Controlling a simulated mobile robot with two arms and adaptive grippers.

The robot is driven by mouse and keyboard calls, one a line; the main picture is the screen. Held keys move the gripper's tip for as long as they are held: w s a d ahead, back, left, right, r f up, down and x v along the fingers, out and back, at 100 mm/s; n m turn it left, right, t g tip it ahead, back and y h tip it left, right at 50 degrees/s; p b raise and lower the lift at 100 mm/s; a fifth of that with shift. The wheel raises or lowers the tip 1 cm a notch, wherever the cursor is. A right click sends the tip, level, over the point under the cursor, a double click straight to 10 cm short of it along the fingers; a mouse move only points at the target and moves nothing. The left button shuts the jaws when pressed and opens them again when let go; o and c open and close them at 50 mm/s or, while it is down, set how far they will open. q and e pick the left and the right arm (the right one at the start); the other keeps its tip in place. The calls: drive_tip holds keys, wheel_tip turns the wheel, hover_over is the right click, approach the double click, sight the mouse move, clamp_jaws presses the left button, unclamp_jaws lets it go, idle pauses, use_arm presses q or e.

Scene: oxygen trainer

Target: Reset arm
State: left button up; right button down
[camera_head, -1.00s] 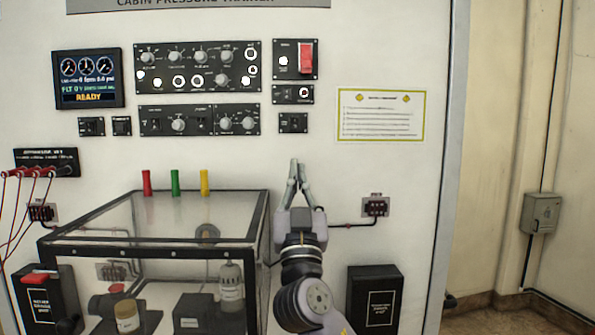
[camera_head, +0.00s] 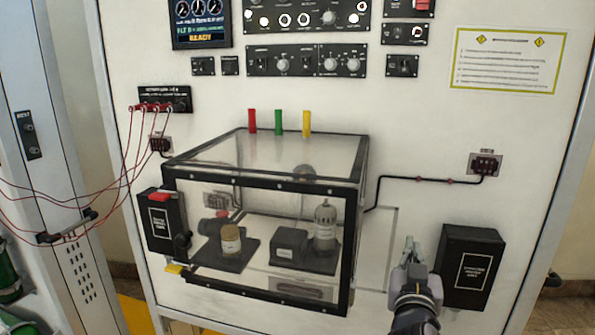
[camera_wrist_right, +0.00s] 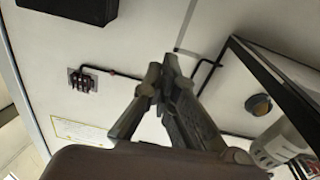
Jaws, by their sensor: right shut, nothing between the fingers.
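My right gripper (camera_head: 409,250) is low in the head view, in front of the white panel, between the clear chamber and the black box at the right. It also shows in the right wrist view (camera_wrist_right: 162,68), its fingertips together with nothing between them. It appears apart from the panel and the chamber. My left gripper is in neither view.
The black-framed clear chamber (camera_head: 262,184) stands left of my right gripper, with a jar (camera_head: 231,239) and a bottle (camera_head: 325,222) inside. A black box (camera_head: 468,268) is close on the right. Red cables (camera_head: 128,160) hang at the left.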

drive_tip(key=s+f+n+g+y, duration=0.15)
drive_tip(key=s+f+g, duration=0.25)
drive_tip(key=s+f, duration=0.5)
drive_tip(key=s+f+n+g+y, duration=0.15)
drive_tip(key=s+f+g, duration=0.3)
drive_tip(key=f, duration=0.85)
drive_tip(key=s+a+f+n+g+y, duration=0.1)
drive_tip(key=s+f+g+y, duration=0.3)
drive_tip(key=s, duration=0.6)
drive_tip(key=s+a+f+n+g+h, duration=0.1)
drive_tip(key=s+a+f, duration=0.1)
drive_tip(key=s+f, duration=0.6)
drive_tip(key=s+f+g, duration=0.1)
drive_tip(key=s+f, duration=0.1)
drive_tip(key=f, duration=1)
drive_tip(key=s+f+g, duration=0.1)
drive_tip(key=s+f, duration=0.2)
drive_tip(key=f, duration=0.9)
drive_tip(key=s+d+f+g, duration=0.1)
drive_tip(key=s+d+f, duration=0.2)
drive_tip(key=s+f, duration=1.3)
drive_tip(key=shift+s+f+n, duration=0.15)
drive_tip(key=shift+f+n, duration=0.15)
